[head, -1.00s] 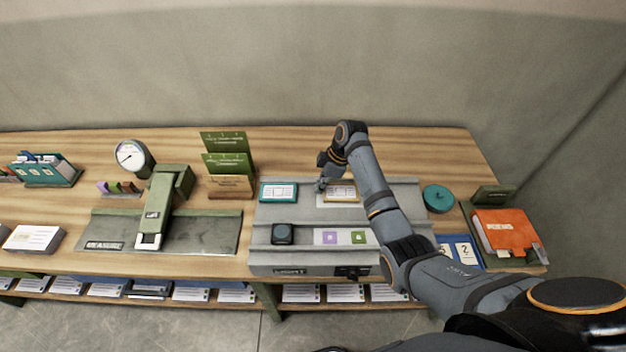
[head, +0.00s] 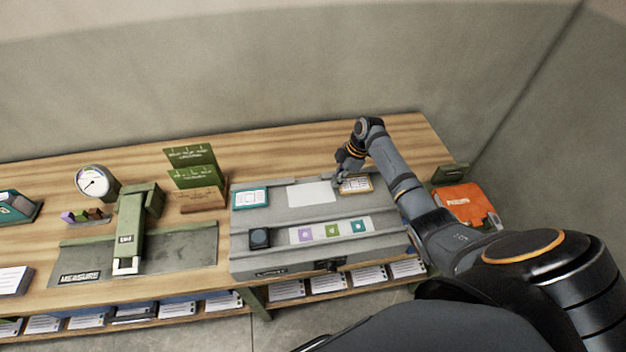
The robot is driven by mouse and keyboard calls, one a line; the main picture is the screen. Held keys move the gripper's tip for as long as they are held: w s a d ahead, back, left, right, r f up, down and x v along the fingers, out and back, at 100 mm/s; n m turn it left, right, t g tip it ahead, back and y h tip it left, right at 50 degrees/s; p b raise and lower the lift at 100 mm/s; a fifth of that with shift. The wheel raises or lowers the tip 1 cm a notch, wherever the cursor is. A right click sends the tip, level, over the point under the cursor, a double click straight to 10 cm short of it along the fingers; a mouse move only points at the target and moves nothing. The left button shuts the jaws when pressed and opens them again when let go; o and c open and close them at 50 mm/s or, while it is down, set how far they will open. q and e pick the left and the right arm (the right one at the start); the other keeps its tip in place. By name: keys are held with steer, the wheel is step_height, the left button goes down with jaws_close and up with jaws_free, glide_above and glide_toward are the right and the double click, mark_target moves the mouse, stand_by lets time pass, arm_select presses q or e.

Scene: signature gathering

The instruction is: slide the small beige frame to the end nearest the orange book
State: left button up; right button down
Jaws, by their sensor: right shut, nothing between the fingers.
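The small beige frame (head: 356,184) lies on the upper rail of the grey light box (head: 287,218), right of a bare pale panel (head: 312,193). My right gripper (head: 341,183) is shut and empty, with its fingertips at the frame's left edge; whether they touch it is hard to tell. The orange book (head: 465,204) labelled "POEMS" lies at the right end of the table, partly hidden by my right arm. The teal frame (head: 250,197) sits at the left end of the same rail. My left gripper is out of view.
A dark knob block (head: 259,238) and a strip with purple, green and teal squares (head: 332,230) are on the lower part of the box. A green press (head: 130,228), a dial (head: 93,182) and a card holder (head: 196,180) stand to the left.

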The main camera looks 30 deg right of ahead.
mark_target(344, 183)
steer(key=d, duration=0.1)
steer(key=s+d, duration=0.1)
steer(key=d, duration=0.1)
steer(key=shift+d, duration=0.1)
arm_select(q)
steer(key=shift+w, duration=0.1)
arm_select(e)
steer(key=a, duration=0.1)
steer(key=a+p, duration=0.1)
steer(key=a, duration=0.1)
steer(key=shift+w+r, duration=0.15)
steer(key=shift+w, duration=0.25)
steer(key=shift+w+a+r, duration=0.15)
steer(key=shift+w+r, duration=0.05)
steer(key=shift+r, duration=0.2)
arm_select(q)
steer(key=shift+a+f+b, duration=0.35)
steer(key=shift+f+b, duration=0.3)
steer(key=shift+b, duration=0.5)
arm_select(e)
steer(key=v, duration=0.8)
steer(key=shift+r, duration=0.4)
steer(key=shift+s+f, duration=0.1)
steer(key=shift+s, duration=0.1)
